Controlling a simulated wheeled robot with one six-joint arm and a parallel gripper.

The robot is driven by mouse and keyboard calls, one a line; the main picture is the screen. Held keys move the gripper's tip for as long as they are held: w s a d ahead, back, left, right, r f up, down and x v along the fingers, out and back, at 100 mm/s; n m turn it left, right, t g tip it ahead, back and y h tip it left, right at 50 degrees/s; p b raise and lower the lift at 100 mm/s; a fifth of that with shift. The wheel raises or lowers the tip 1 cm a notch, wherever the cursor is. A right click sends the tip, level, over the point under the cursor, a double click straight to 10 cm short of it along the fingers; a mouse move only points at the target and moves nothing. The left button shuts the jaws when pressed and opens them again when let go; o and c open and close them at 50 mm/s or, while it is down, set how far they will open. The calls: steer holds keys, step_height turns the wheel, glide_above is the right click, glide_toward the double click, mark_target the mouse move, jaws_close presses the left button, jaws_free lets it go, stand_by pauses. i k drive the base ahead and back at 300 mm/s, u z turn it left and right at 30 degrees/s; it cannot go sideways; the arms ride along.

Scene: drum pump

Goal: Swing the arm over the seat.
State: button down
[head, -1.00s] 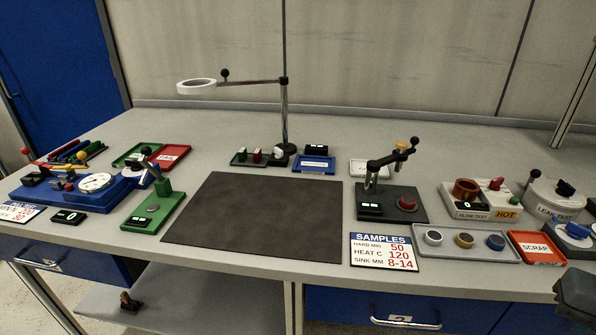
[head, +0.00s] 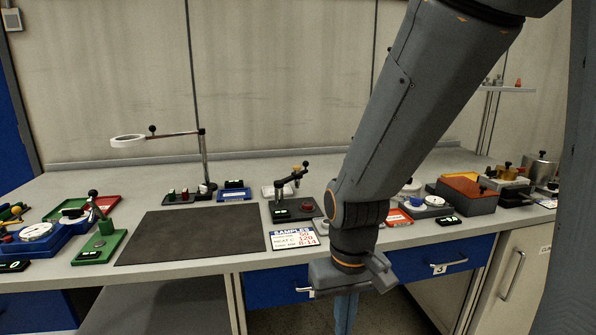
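A dark fixture (head: 282,215) stands on the bench right of the mat. Its small black swing arm (head: 290,178) sits on a post and ends in a round knob at the upper right. A red round piece (head: 307,207), perhaps the seat, is on the base; the arm appears to point away from it, toward the back. My gripper (head: 352,278) hangs in front of the bench's front edge, to the right of and nearer than the fixture, apart from it. Its fingertips are not clear, so I cannot tell whether it is open.
A dark mat (head: 190,237) lies left of the SAMPLES card (head: 292,236). A green lever fixture (head: 100,245) and a ring magnifier (head: 128,141) on a stand are further left. My arm hides part of the right bench. An orange-topped grey box (head: 468,198) stands there.

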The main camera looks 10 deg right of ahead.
mark_target(278, 184)
steer(key=z, duration=0.1)
steer(key=i, duration=1.1)
steer(key=z, duration=0.05)
steer(key=k, duration=0.4)
steer(key=z, duration=0.3)
